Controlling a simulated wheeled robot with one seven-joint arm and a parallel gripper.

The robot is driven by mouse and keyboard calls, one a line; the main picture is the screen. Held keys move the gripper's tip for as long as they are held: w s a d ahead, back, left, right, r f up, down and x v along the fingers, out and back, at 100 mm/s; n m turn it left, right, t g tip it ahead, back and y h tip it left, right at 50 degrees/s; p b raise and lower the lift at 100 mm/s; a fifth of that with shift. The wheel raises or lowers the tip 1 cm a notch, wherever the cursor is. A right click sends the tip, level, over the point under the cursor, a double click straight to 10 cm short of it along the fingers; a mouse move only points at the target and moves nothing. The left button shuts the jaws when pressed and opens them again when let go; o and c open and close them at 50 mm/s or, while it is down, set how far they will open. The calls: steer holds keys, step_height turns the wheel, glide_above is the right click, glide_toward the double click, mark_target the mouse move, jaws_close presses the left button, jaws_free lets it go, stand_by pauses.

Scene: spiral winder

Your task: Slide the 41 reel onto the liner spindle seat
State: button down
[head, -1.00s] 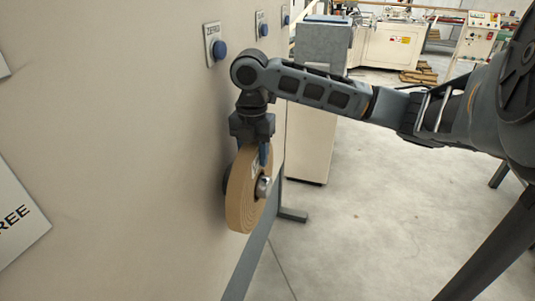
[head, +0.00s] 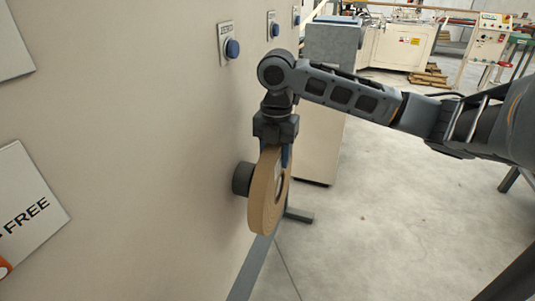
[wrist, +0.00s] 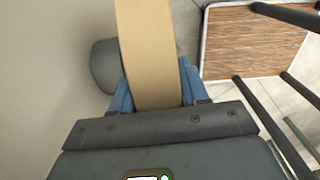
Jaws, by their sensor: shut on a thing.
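A tan tape reel (head: 264,195) hangs upright below my gripper (head: 276,158) in the head view. My gripper is shut on the reel's upper rim, with blue fingers on either side. In the wrist view the reel's tan edge (wrist: 150,50) runs up between the fingers. A dark round seat (head: 242,178) projects from the panel wall, just left of the reel; it also shows in the wrist view (wrist: 105,66). The reel stands out from the wall, in front of the seat. Its core is mostly hidden, so I cannot tell whether a spindle is inside it.
The beige panel wall (head: 150,130) rises close on the left, with blue buttons (head: 232,48) above. A grey rail (head: 255,262) runs low beneath the reel. Open concrete floor (head: 380,230) lies to the right.

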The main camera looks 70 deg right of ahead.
steer(key=s+d+r+b, duration=0.1)
steer(key=s, duration=1.3)
steer(key=shift+s+b, duration=0.15)
steer(key=shift+b, duration=0.15)
stand_by(1.6)
